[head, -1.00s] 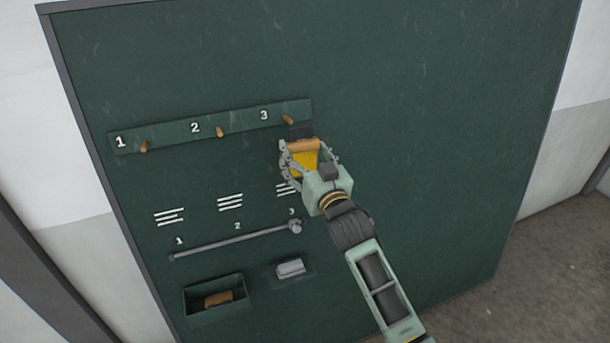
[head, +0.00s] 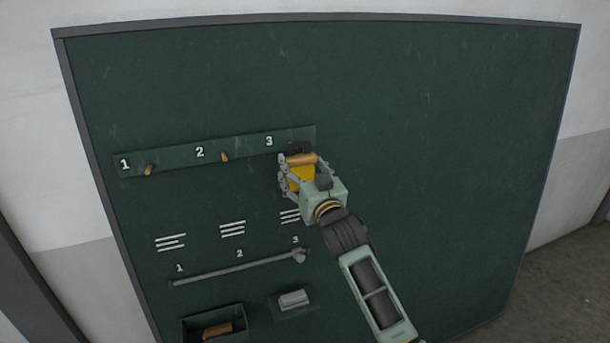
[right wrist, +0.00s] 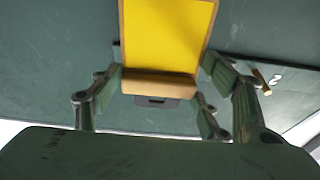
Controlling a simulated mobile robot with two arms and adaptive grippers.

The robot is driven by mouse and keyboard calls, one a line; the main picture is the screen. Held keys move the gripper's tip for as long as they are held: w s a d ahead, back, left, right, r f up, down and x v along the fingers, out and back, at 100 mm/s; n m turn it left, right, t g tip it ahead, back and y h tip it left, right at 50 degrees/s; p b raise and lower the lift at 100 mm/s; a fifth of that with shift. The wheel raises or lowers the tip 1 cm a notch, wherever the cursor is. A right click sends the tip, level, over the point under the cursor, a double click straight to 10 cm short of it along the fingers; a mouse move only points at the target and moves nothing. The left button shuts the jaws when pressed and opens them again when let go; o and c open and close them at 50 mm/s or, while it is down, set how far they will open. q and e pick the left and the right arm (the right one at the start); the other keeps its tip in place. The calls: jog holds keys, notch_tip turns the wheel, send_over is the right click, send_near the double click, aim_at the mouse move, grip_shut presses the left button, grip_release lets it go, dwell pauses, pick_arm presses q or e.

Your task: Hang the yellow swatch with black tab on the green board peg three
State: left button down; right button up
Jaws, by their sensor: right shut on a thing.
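My right gripper (head: 299,172) is shut on the yellow swatch (head: 301,179), just below the number 3 on the green board (head: 420,120). The swatch has a wooden bar (head: 301,159) at its top and a black tab (head: 298,148) above it. The tab overlaps the place of peg three, which is largely hidden; whether the tab is on the peg I cannot tell. In the right wrist view the swatch (right wrist: 168,35), bar (right wrist: 160,86) and black tab (right wrist: 155,102) show between the fingers. My left gripper is not in view.
Wooden peg one (head: 149,169) and peg two (head: 225,156) are bare on the strip to the left. Below are a grey rod (head: 235,268), an open box (head: 213,330) with a brown block, and a grey eraser-like block (head: 293,299). The board's right side is clear.

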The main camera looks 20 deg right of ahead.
jog(key=shift+w+a+f+b, duration=0.1)
jog(key=shift+w+f+b, duration=0.1)
jog(key=shift+w+b, duration=0.55)
jog(key=shift+w+d+f+b, duration=0.1)
jog(key=shift+w+f+b, duration=0.2)
jog(key=shift+w, duration=0.7)
jog(key=shift+w+a+f+b, duration=0.1)
jog(key=shift+w+b, duration=0.5)
jog(key=shift+w, duration=0.3)
jog(key=o, duration=1.2)
